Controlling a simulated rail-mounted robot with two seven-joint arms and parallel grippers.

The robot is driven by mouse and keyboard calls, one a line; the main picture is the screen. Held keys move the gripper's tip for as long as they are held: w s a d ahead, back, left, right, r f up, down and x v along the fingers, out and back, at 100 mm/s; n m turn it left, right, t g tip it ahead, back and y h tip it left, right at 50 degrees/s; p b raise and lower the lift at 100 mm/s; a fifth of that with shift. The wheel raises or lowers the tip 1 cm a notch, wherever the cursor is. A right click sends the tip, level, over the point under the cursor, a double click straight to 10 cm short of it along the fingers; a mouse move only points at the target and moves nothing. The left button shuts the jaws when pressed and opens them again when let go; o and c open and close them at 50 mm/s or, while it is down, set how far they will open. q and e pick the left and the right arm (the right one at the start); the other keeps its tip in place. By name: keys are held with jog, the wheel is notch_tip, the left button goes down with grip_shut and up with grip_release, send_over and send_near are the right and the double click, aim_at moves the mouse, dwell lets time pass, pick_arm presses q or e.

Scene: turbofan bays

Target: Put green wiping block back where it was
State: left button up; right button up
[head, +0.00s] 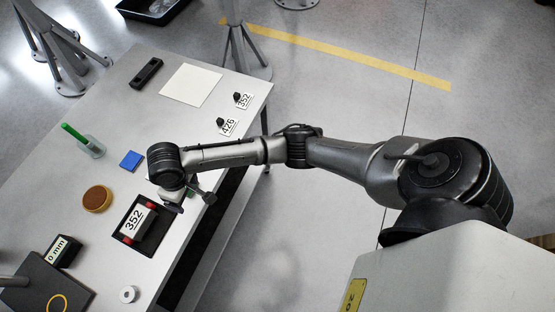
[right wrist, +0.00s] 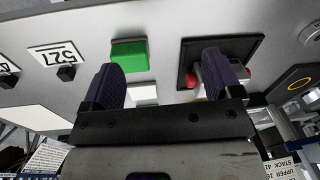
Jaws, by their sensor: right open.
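The green wiping block (right wrist: 129,53) lies on the grey table in the right wrist view, beyond my right gripper's left-hand finger and apart from it. In the head view only a small green bit of it (head: 190,193) shows beside my wrist; the rest is hidden by the arm. My right gripper (right wrist: 162,60) is open, with nothing held between its dark fingers. In the head view the gripper (head: 189,203) is over the table's right edge, right of the black tray (head: 122,237). My left gripper is out of view.
The tray holds a part tagged 352 and red pieces. A white sheet (head: 190,85) lies at the far end.

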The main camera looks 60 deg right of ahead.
jog(key=s+a+f+n+t+y, duration=0.1)
jog(key=s+f, duration=0.2)
jog(key=s, duration=0.3)
jog(key=s+a+f+t+y, duration=0.1)
jog(key=s+f, duration=0.2)
jog(key=s, duration=0.4)
jog(key=s+d+h, duration=0.1)
jog(key=s+d, duration=0.4)
jog(key=s, duration=0.3)
jog(key=s+d+m+t+h, duration=0.1)
jog(key=s+d+h, duration=0.1)
jog(key=s+d, duration=0.4)
jog(key=shift+s+r, duration=0.4)
jog(key=shift+s, duration=0.45)
